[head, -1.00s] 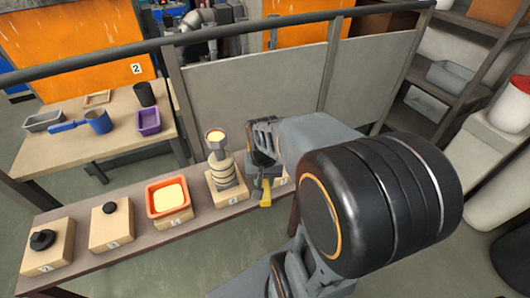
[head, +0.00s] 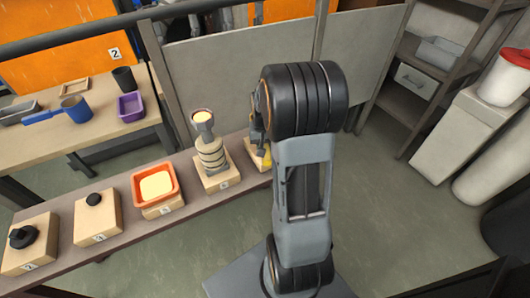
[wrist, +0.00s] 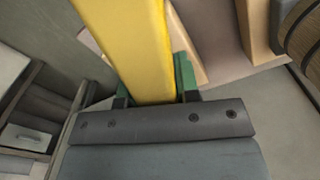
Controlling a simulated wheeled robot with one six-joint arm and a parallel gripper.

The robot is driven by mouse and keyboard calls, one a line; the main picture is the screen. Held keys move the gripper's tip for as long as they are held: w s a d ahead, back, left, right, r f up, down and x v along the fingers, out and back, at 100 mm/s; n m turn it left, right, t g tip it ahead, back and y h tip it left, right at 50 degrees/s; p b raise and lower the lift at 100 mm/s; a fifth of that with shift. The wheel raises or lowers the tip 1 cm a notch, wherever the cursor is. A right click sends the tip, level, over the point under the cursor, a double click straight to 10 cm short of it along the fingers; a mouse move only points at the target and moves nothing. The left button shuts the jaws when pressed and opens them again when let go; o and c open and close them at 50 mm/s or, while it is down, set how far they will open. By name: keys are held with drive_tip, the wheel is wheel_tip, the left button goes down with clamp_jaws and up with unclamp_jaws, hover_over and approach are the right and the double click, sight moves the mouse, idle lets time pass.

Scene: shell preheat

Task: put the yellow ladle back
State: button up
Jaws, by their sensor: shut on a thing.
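The yellow ladle (head: 264,157) shows only as a small yellow piece beside my arm, at the rightmost wooden block on the brown bench. In the wrist view its broad yellow handle (wrist: 135,45) runs up out of the top of the picture. My gripper (wrist: 150,88) is shut on the handle, with green fingers on its two sides. In the head view my arm hides most of the gripper and of the ladle. The ladle's bowl cannot be made out in either view.
The bench bears several wooden blocks. Left of my gripper stand a ringed stack with a glowing top (head: 210,150) and an orange tray (head: 157,187). A grey panel (head: 235,75) rises behind. A blue ladle (head: 70,108) lies on the back-left table.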

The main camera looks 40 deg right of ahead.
drive_tip(key=shift+w+d+f, duration=0.15)
drive_tip(key=shift+f, duration=0.15)
drive_tip(key=shift+w+d+f+b, duration=0.15)
drive_tip(key=shift+f+b, duration=0.45)
drive_tip(key=shift+f, duration=1)
drive_tip(key=shift+f, duration=0.2)
drive_tip(key=o, duration=1)
